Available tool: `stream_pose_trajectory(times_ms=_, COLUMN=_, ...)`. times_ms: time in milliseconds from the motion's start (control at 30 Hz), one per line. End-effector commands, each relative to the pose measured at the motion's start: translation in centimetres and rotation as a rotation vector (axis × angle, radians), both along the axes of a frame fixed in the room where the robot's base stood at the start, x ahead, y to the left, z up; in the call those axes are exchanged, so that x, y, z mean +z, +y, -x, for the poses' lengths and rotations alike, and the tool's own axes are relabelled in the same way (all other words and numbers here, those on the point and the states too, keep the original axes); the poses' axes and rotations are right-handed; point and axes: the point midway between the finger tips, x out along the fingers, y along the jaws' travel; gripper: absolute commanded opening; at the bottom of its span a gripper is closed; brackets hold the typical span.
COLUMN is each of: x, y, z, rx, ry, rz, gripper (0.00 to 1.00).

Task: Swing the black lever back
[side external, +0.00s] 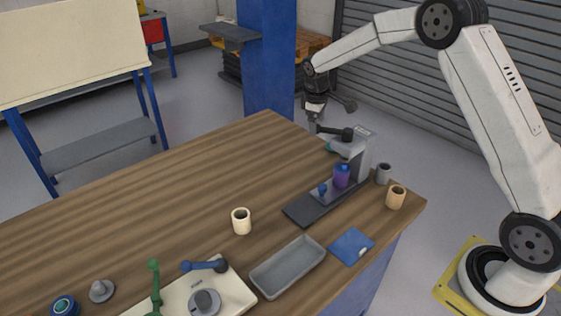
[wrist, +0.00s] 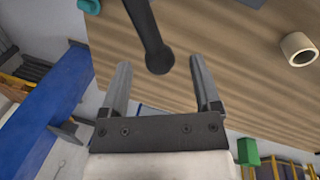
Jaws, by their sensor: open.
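The black lever (side external: 338,132) sticks out to the left from the top of a grey upright stand (side external: 361,155) at the far right end of the table. In the wrist view the black lever (wrist: 150,35) comes down from the top edge, and its rounded end lies between my two fingers in the picture. My gripper (side external: 314,113) is open and empty beside the lever's free end. The wrist view shows a finger on each side of the lever end (wrist: 160,62), with gaps. I cannot tell whether the lever is at finger height.
A teal part (side external: 332,148) sits below the lever. The stand's dark base holds a purple roller (side external: 342,177) and a blue knob (side external: 322,189). Grey (side external: 383,174) and tan (side external: 396,198) cups stand close on the right. A cream cup (side external: 241,221) and grey tray (side external: 288,267) are nearer.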

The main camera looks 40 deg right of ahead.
Motion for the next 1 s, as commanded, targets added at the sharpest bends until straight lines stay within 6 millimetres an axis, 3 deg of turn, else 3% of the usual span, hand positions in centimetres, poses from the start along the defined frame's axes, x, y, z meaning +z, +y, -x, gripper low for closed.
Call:
stream_pose_trajectory(times_ms=200, x=-1.5, y=-0.3, z=-0.1, rx=-0.001, ry=-0.001, rz=0.001, gripper=0.81)
stream_pose_trajectory(times_ms=500, x=-1.7, y=-0.4, z=-0.1, rx=-0.001, ry=-0.001, rz=0.000, gripper=0.81)
stream_pose_trajectory(times_ms=533, x=-1.7, y=-0.4, z=-0.1, rx=-0.001, ry=-0.001, rz=0.000, gripper=0.77)
stream_pose_trajectory(times_ms=567, x=-1.7, y=-0.4, z=-0.1, rx=-0.001, ry=-0.001, rz=0.000, gripper=0.68)
stream_pose_trajectory(times_ms=767, x=-1.7, y=-0.3, z=-0.2, rx=-0.001, ry=-0.001, rz=0.000, gripper=0.04)
stream_pose_trajectory(times_ms=800, x=-1.7, y=-0.3, z=-0.2, rx=-0.001, ry=-0.001, rz=0.000, gripper=0.00)
stream_pose_trajectory(times_ms=1000, x=-1.7, y=-0.3, z=-0.1, rx=-0.001, ry=-0.001, rz=0.000, gripper=0.00)
